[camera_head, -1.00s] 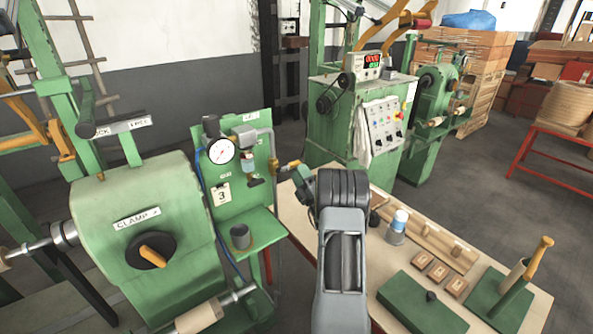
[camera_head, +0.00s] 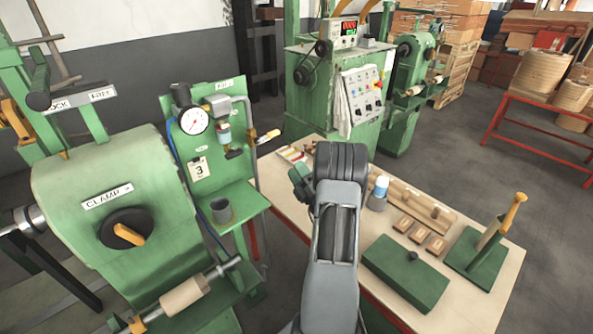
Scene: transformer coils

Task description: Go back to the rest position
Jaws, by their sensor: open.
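My grey arm (camera_head: 338,235) rises from the bottom centre of the head view, with its dark ribbed joint over the left part of the wooden workbench (camera_head: 480,302). My gripper is not visible; the arm hides whatever lies behind it. A small dark green part beside the joint, on its left, cannot be made out clearly. No object can be seen held.
Floor is clear at right, before a red rack (camera_head: 535,128).

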